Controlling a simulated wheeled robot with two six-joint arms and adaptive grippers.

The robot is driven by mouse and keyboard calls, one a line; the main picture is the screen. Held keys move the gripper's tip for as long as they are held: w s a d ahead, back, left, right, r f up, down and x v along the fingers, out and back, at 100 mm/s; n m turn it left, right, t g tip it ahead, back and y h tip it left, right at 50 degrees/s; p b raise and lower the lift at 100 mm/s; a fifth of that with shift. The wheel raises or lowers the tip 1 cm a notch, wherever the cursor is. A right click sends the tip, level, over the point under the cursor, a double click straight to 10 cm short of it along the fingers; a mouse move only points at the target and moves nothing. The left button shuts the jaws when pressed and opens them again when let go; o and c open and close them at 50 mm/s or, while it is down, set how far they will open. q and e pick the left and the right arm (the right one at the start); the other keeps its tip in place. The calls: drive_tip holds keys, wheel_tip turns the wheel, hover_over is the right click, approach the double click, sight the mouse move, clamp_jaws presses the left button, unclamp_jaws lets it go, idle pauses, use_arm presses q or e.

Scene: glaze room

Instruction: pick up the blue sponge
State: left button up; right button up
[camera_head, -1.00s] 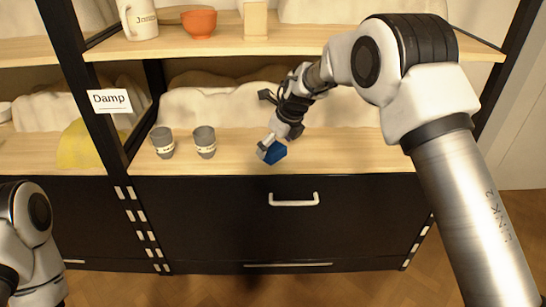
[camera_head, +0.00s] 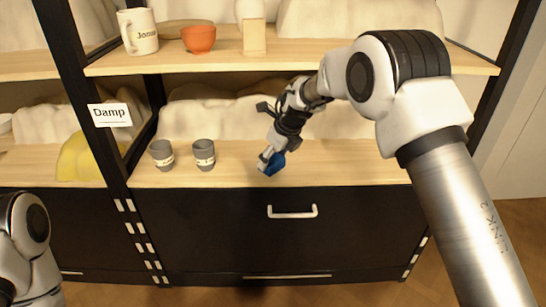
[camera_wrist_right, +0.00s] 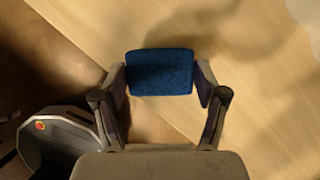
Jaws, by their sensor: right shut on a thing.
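The blue sponge (camera_head: 276,164) is between the fingers of my right gripper (camera_head: 268,160), at the front edge of the middle shelf (camera_head: 340,165). In the right wrist view the blue sponge (camera_wrist_right: 160,72) spans the gap between both fingertips of the right gripper (camera_wrist_right: 162,80), which is shut on it. The shelf's front edge runs diagonally below it there; I cannot tell whether the sponge touches the shelf. My left arm shows at the lower left of the head view, but its gripper is out of the picture.
Two grey cups (camera_head: 162,153) (camera_head: 204,154) stand on the shelf left of the sponge. A drawer handle (camera_head: 292,212) is below. The upper shelf holds a white mug (camera_head: 138,32), an orange bowl (camera_head: 199,39) and a pale block-like item (camera_head: 254,36). A "Damp" sign (camera_head: 110,115) hangs on the left post.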

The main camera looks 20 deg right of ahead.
drive_tip(key=shift+r+p, duration=0.5)
drive_tip(key=shift+r, duration=0.25)
drive_tip(key=s+d, duration=0.2)
drive_tip(key=s, duration=0.1)
drive_tip(key=s+d+b, duration=0.1)
drive_tip(key=s, duration=0.1)
drive_tip(key=shift+s+f, duration=0.15)
drive_tip(key=shift+f, duration=0.1)
use_arm(q)
wheel_tip(320, 180, up, 21)
drive_tip(key=p, duration=2)
use_arm(e)
drive_tip(key=s+d, duration=0.6)
drive_tip(key=s, duration=0.5)
drive_tip(key=s+d, duration=0.6)
drive_tip(key=s, duration=0.5)
drive_tip(key=shift+s+d, duration=0.25)
drive_tip(key=shift+s, duration=0.1)
